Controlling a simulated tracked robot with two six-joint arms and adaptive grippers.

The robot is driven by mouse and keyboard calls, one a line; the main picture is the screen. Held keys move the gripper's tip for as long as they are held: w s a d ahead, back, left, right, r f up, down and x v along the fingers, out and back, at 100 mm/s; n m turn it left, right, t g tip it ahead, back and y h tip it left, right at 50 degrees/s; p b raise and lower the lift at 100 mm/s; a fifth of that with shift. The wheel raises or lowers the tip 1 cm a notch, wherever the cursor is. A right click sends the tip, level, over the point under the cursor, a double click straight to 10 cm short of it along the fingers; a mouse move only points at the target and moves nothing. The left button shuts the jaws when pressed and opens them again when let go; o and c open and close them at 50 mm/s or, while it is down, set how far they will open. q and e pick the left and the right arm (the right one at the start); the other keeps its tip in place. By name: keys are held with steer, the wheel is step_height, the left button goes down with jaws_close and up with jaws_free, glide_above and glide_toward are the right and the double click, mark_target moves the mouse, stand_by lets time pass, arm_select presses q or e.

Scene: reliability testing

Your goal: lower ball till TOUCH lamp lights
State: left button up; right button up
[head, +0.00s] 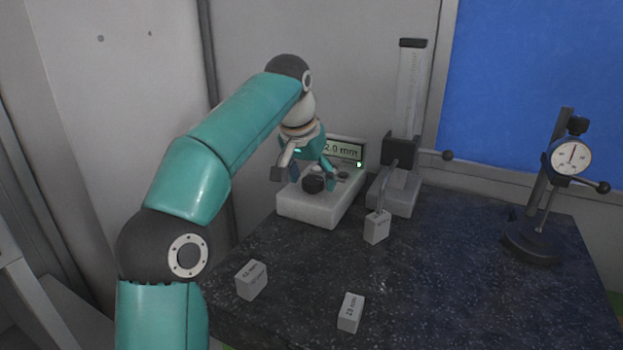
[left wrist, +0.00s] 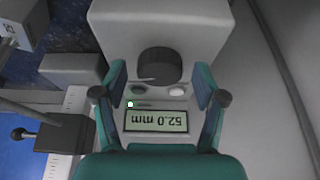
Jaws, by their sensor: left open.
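The ball also shows at the left of the left wrist view (left wrist: 17,134). A white gauge box (head: 305,206) has a black knob (left wrist: 158,65) and a display (left wrist: 157,121) reading 52.0 mm, upside down in that view. A small lamp (left wrist: 130,104) beside the display is lit; its label is unreadable. My left gripper (left wrist: 160,80) is open above the box, its fingers either side of the knob with gaps. My right gripper is not in view.
A block (head: 376,227) stands below the slider's arm. Two labelled blocks, one at front left (head: 251,280) and one at front middle (head: 350,312), lie on the dark stone table (head: 455,285). A dial gauge on a stand (head: 571,157) is at the right. The table's middle right is clear.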

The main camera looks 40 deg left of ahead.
mark_target(313, 201)
arm_select(q)
steer(key=c, duration=1.1)
steer(key=shift+d+r+n+y+p, duration=0.15)
steer(key=shift+n+y+p, duration=0.25)
steer(key=shift+n+p, duration=0.6)
steer(key=shift+c, duration=0.2)
steer(key=n, duration=0.2)
steer(key=shift+n+g+y, duration=0.3)
steer(key=shift+g+y, duration=0.1)
steer(key=o, duration=1.1)
steer(key=shift+o, duration=0.2)
steer(key=v, duration=0.7)
